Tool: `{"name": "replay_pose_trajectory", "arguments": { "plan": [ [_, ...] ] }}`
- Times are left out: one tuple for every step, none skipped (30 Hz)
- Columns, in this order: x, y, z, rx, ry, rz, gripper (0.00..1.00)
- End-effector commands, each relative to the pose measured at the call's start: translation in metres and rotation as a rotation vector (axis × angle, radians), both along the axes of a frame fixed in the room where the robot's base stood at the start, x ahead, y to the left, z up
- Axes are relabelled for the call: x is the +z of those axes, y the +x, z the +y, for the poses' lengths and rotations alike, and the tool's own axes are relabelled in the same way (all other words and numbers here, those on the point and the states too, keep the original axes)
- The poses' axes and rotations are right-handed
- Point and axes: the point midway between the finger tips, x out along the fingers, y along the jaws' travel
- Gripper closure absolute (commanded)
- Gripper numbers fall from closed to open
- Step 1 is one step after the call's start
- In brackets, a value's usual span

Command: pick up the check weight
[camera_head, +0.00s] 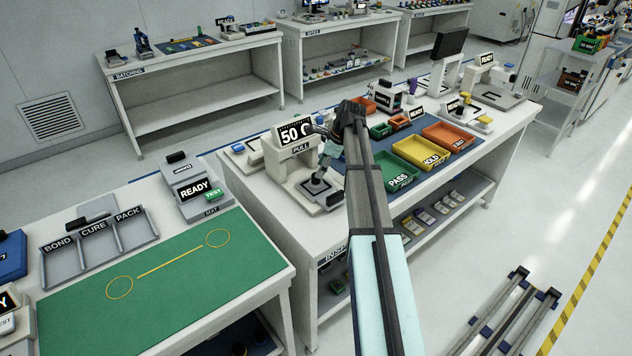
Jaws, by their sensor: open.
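I cannot make out the check weight in this view. My arm reaches from the bottom of the picture up over the inspection bench, bends at the top, and comes down on the left side. My gripper (319,177) looks small and dark, low over the stage of the pull tester (293,187), a white machine with a "50" display. The gripper is open. Its fingertips and whatever lies right under them are too small to tell apart, and my arm hides part of the bench behind it.
Green, yellow and orange trays (448,137) stand on a blue mat right of my arm. A green mat (165,265) covers the near left bench, with a bond/cure/pack holder (100,248) and a "READY" device (196,188) behind it. The aisle floor at right is mostly open.

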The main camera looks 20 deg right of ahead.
Motion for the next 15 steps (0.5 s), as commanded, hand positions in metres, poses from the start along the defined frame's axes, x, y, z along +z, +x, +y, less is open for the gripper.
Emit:
{"name": "replay_pose_trajectory", "arguments": {
  "plan": [
    [-0.003,0.001,0.002,0.001,0.001,0.002,0.39],
    [-0.005,0.001,0.004,0.001,0.001,0.003,0.39],
    [-0.009,0.002,0.006,0.001,0.001,0.003,0.39],
    [-0.012,0.003,0.007,0.001,0.001,0.003,0.39],
    [-0.015,0.004,0.009,0.001,0.001,0.003,0.39],
    [-0.02,0.005,0.011,0.001,0.001,0.003,0.39],
    [-0.024,0.006,0.013,0.001,0.001,0.004,0.39],
    [-0.028,0.007,0.014,0.001,0.001,0.003,0.39],
    [-0.032,0.008,0.015,0.001,0.0,0.002,0.39],
    [-0.035,0.009,0.016,0.001,0.0,0.002,0.39],
    [-0.038,0.009,0.017,0.001,0.0,0.002,0.39],
    [-0.04,0.009,0.018,0.001,0.0,0.002,0.39],
    [-0.041,0.01,0.018,0.001,0.0,0.002,0.39],
    [-0.042,0.01,0.018,0.0,0.0,0.001,0.39],
    [-0.042,0.01,0.018,0.001,-0.001,0.001,0.39]
  ]
}}
